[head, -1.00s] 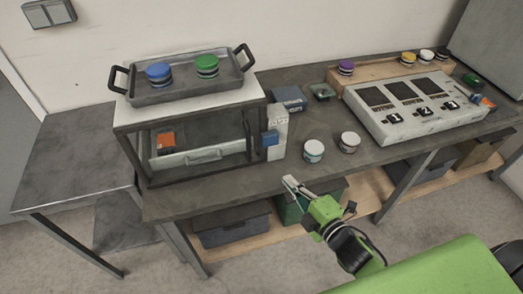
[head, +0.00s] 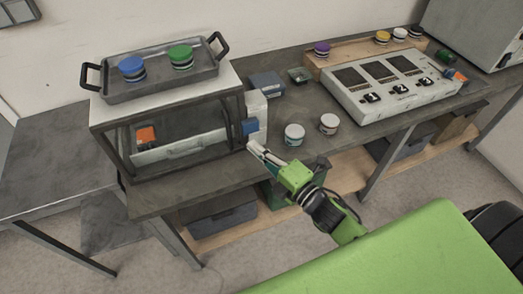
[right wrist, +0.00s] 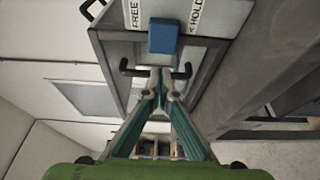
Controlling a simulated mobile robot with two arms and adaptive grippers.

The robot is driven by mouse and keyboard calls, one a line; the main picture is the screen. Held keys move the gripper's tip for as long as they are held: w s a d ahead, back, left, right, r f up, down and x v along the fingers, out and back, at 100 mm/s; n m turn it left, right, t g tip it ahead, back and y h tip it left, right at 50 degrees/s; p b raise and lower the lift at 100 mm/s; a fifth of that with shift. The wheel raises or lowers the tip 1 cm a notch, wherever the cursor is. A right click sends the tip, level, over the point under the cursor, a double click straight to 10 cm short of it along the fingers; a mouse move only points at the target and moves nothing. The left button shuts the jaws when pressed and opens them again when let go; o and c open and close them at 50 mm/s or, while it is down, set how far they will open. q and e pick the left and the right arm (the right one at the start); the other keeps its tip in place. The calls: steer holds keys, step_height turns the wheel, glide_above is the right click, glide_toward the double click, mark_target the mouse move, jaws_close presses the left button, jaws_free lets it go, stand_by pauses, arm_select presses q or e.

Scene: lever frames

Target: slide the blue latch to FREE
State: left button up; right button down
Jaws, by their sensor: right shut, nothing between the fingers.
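The blue latch (head: 250,127) is a small block on the white plate (head: 257,104) at the right front side of the framed box (head: 167,117). In the right wrist view the blue latch (right wrist: 163,36) sits between the words FREE on the left and HOLD, with an arrow, on the right. It touches neither word. My right gripper (head: 253,147) is shut and empty, its tips just below the latch in the head view. In the right wrist view its fingertips (right wrist: 161,77) also lie below the latch; contact cannot be told. My left gripper is out of view.
A tray (head: 160,88) with blue and green pucks stands on the box. Two white-topped jars (head: 294,135) (head: 329,124) stand close to the right of the latch. A control panel (head: 390,85) is farther right. The bench front (head: 180,196) is clear.

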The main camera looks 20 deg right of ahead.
mark_target(252, 129)
steer(key=p+x, duration=0.1)
steer(key=x, duration=0.5)
steer(key=shift+s, duration=0.1)
steer(key=d, duration=0.3)
steer(key=shift+d, duration=0.45)
steer(key=shift+d, duration=0.1)
